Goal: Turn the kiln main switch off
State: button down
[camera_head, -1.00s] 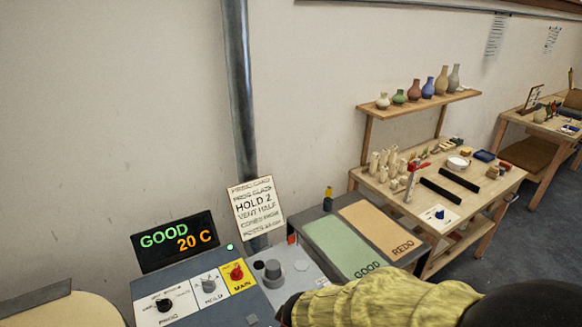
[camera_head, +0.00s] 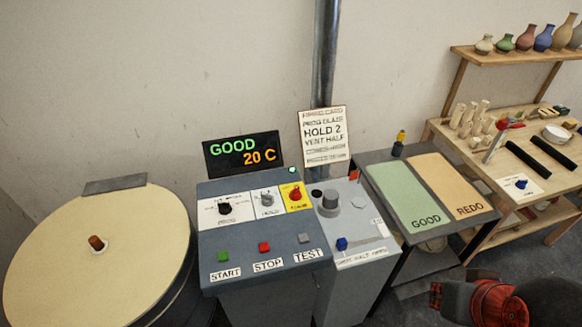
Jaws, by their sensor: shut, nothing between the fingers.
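The kiln main switch (camera_head: 295,193) is a red knob on a yellow plate labelled MAIN, at the top right of the control box (camera_head: 262,238). Its exact turn position is too small to tell. The display (camera_head: 242,153) above reads GOOD and 20 C. A small pale green light (camera_head: 293,170) shows by its lower right corner. My gripper (camera_head: 437,296) is at the lower right edge, dark with red parts, shut and empty. It is well to the right of the switch and touches nothing that I can see.
PROG (camera_head: 225,208) and HOLD (camera_head: 267,200) knobs sit left of MAIN. START (camera_head: 223,257), STOP (camera_head: 264,247) and TEST (camera_head: 304,239) buttons lie below. A grey unit (camera_head: 352,238) with a round knob adjoins on the right. The round kiln lid (camera_head: 75,250) is at left.

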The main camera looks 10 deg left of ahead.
aim_at(296, 195)
jog(key=u, duration=1.3)
